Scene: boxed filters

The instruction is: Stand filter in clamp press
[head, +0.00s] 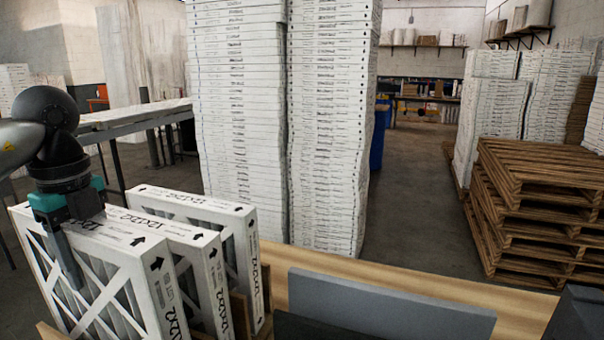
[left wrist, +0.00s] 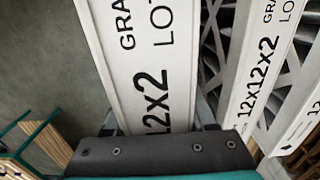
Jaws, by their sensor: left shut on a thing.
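Several white-framed filters printed 12x12x2 stand on edge side by side at the lower left of the head view. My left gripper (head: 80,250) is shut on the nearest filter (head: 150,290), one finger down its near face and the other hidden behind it. In the left wrist view my left gripper (left wrist: 160,118) straddles this filter's printed edge (left wrist: 140,50). A middle filter (head: 205,265) and a far filter (head: 247,235) stand beside it. A grey upright plate (head: 390,305), possibly part of the clamp press, stands to the right. My right gripper is not in view.
Wooden slats (head: 240,310) show beside the filters' lower edges. A wooden tabletop (head: 510,312) runs behind the grey plate. A dark block (head: 582,315) is at the lower right corner. Tall filter stacks (head: 330,130) and pallets (head: 535,210) stand beyond the table.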

